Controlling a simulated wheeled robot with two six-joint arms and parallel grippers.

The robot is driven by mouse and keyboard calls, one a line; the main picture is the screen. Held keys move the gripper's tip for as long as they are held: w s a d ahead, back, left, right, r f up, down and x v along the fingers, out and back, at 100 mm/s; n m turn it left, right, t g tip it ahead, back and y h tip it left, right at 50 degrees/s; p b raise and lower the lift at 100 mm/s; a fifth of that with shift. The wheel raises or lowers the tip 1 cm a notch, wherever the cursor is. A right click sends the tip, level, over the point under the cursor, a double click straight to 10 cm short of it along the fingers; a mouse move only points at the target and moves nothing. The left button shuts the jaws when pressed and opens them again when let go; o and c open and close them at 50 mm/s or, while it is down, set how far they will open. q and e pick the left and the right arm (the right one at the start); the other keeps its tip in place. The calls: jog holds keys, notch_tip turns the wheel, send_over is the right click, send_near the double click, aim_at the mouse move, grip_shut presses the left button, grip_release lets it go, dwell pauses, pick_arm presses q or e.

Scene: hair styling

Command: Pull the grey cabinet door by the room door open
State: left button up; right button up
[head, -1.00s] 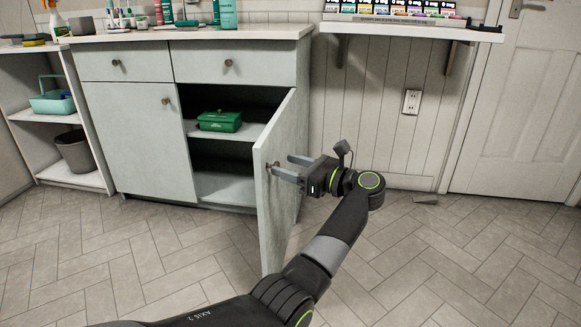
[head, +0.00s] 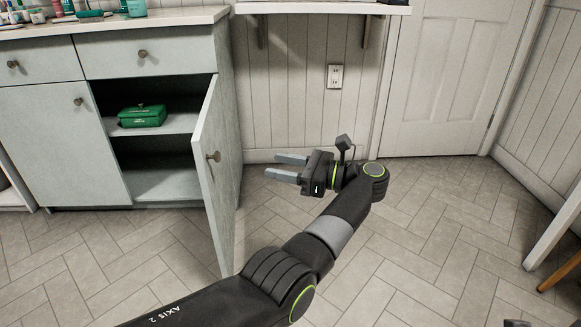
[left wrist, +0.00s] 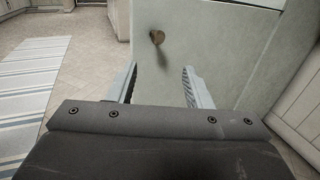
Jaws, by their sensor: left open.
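The grey cabinet door (head: 219,180) on the right of the cabinet stands swung wide open, its face turned to the right. Its round knob (head: 214,156) is on that face; in the left wrist view the knob (left wrist: 157,37) shows beyond the fingertips. My left gripper (head: 277,167) is open and empty, to the right of the door and apart from the knob, fingers pointing left. It also shows in the left wrist view (left wrist: 160,83). The white room door (head: 455,75) is farther right. My right gripper cannot be made out.
A green box (head: 142,116) sits on the shelf inside the open cabinet (head: 75,145). A wall shelf (head: 320,8) is above. Tiled floor (head: 420,250) is clear to the right. A wooden-legged piece of furniture (head: 555,235) stands at the right edge. A striped rug (left wrist: 30,90) shows in the left wrist view.

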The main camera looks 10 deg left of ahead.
pick_arm(q)
jog(key=shift+s+d, duration=0.2)
jog(key=shift+d, duration=0.7)
jog(key=shift+a, duration=0.1)
